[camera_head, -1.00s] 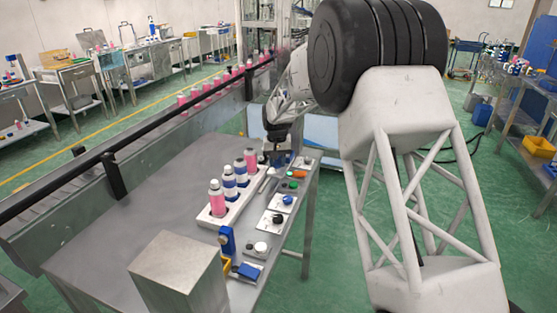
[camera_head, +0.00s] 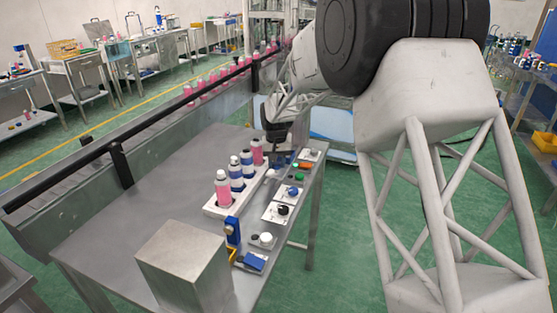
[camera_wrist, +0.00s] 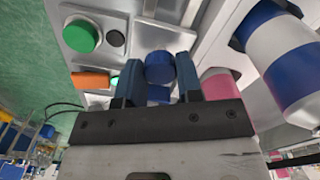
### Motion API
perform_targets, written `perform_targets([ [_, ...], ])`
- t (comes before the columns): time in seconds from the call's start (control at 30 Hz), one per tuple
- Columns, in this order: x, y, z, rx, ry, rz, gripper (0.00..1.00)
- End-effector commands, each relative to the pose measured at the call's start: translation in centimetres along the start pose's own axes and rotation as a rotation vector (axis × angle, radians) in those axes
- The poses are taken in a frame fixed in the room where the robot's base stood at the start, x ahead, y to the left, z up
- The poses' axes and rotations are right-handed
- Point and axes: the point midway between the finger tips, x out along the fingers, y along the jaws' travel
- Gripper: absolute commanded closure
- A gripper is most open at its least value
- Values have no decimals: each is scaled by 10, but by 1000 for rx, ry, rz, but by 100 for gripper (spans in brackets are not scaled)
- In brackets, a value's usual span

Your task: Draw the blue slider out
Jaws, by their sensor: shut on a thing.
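The blue slider shows as a round blue knob (camera_wrist: 159,68) in the wrist view, with more blue under it. It sits between the two dark fingers of my gripper (camera_wrist: 157,82), which is shut on it. A pale slotted track or rail (camera_wrist: 166,8) lies just beyond the knob. In the head view my gripper (camera_head: 276,138) is at the far end of the row of controls, low over the table. The slider is mostly hidden there by the gripper and is too small to make out clearly.
A green button (camera_wrist: 82,36) and an orange switch (camera_wrist: 90,80) lie left of the fingers in the wrist view. A white rack (camera_head: 222,208) with several pink and blue-white bottles stands close on the other side. A metal block (camera_head: 182,262) stands at the near table end.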

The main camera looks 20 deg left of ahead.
Motion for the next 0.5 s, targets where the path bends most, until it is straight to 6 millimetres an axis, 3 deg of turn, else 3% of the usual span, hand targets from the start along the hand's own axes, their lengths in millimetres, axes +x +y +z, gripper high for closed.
perform_targets([
  [0.5, 0, -14, 27, 0, 0, 0, 100],
])
